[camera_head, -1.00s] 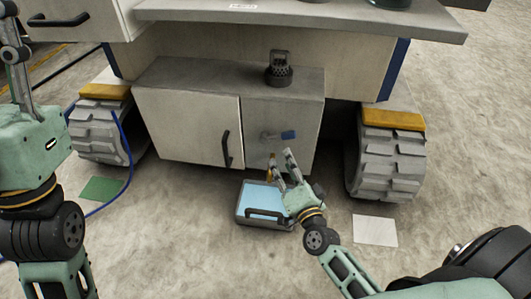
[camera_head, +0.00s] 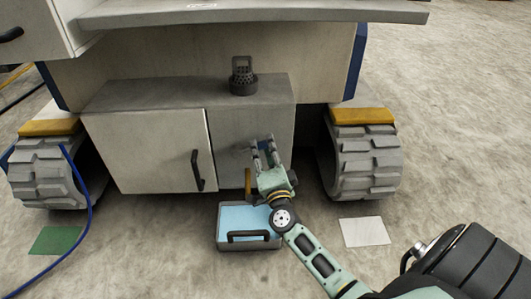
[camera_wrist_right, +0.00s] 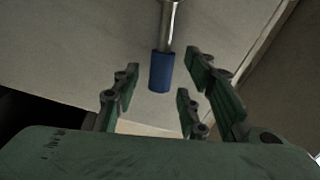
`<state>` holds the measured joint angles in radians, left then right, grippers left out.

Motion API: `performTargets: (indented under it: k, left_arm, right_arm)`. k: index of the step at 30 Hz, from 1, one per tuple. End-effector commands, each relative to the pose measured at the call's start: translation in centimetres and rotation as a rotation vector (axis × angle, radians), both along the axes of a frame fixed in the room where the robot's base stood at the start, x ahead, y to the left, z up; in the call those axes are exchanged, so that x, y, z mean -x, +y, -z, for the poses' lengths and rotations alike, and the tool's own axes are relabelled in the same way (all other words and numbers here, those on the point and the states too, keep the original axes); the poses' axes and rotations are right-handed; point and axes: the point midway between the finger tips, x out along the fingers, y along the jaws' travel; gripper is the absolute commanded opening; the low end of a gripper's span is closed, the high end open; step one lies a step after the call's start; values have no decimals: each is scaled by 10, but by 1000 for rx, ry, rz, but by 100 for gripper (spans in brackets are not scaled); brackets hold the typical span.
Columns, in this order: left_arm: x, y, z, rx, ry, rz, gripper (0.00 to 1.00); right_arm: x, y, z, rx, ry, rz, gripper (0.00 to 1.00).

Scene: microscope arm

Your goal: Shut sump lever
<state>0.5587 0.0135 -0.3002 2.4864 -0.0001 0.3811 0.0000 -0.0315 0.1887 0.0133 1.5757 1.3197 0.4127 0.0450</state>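The sump lever shows in the right wrist view as a silver rod (camera_wrist_right: 168,25) with a blue grip (camera_wrist_right: 161,71). The grip points toward my fingers and lies in the gap between them, seemingly untouched. In the head view, my right gripper (camera_head: 264,146) is in front of the grey right-hand panel (camera_head: 230,135) of the low cabinet and mostly hides the lever. Its fingers are apart and hold nothing. A brass spout (camera_head: 248,181) shows low on the panel, just left of the gripper. My left gripper is out of view.
A grey tray (camera_head: 244,244) with a light-blue inside stands on the floor under the spout. A white door (camera_head: 150,155) with a black handle is left of the panel. Tracks (camera_head: 365,160) flank the cabinet. A dark perforated cap (camera_head: 243,78) stands on top.

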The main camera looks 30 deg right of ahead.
Motion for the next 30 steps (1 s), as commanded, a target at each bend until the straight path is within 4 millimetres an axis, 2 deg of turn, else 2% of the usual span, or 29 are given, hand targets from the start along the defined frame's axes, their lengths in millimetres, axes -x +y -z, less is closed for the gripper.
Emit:
performTargets:
  k: [8,21,30]
  left_arm:
    - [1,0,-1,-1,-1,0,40]
    - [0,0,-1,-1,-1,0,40]
    - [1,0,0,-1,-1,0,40]
  right_arm:
    - [-2,-1,-1,0,0,-1,40]
    - [-2,-1,0,0,0,-1,1]
    - [-1,0,0,1,1,-1,0]
